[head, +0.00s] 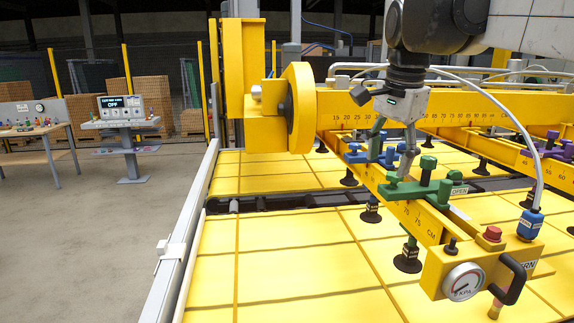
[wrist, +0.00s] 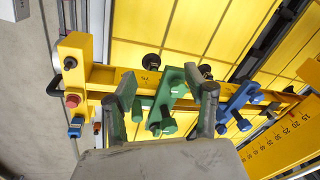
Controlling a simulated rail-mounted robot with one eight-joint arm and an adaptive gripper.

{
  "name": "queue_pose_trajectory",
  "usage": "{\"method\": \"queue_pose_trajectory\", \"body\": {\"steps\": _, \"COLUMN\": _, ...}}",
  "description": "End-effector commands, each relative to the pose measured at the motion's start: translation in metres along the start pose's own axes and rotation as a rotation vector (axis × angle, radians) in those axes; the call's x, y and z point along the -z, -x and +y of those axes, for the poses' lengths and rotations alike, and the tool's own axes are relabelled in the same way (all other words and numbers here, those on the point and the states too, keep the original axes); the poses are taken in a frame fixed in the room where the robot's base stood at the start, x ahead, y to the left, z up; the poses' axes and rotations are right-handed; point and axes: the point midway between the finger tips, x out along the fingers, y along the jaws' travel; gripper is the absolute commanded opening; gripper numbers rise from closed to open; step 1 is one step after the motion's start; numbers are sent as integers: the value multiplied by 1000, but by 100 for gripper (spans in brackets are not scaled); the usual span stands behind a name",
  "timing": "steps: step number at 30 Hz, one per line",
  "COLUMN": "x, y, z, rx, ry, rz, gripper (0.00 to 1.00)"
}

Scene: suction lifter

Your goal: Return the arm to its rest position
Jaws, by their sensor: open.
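My gripper (head: 394,142) hangs below my dark wrist, over the yellow lifter beam (head: 385,190) in the head view. Its two fingers are spread apart with nothing between them that I can see held. In the wrist view my gripper (wrist: 166,95) points at the beam, its fingers on either side of a green clamp. The green clamp (head: 421,187) sits on the beam just below and right of the fingers in the head view. Whether a finger touches it is hard to tell. A blue clamp (head: 372,155) sits farther back on the beam.
Yellow panels (head: 290,255) lie under the beam. A pressure gauge (head: 463,282), a red button (head: 493,234) and a black handle (head: 512,280) are at the beam's near end. A hose rises to the right of my gripper. A kiosk (head: 122,112) stands on open floor at left.

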Motion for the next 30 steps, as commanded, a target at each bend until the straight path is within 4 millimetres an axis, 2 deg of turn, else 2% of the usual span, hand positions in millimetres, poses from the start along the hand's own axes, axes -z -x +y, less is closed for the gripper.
{"method": "queue_pose_trajectory", "body": {"steps": 1, "x": -9, "y": -8, "z": 13, "rx": 19, "ry": 53, "rz": 13, "gripper": 49}}
{"method": "queue_pose_trajectory", "body": {"steps": 12, "x": -62, "y": -79, "z": 95, "rx": 138, "ry": 461, "rz": 148, "gripper": 49}}
{"method": "queue_pose_trajectory", "body": {"steps": 21, "x": -98, "y": -137, "z": 150, "rx": 186, "ry": 722, "rz": 262, "gripper": 49}}
{"method": "queue_pose_trajectory", "body": {"steps": 30, "x": -126, "y": -187, "z": 193, "rx": 204, "ry": 916, "rz": 361, "gripper": 49}}
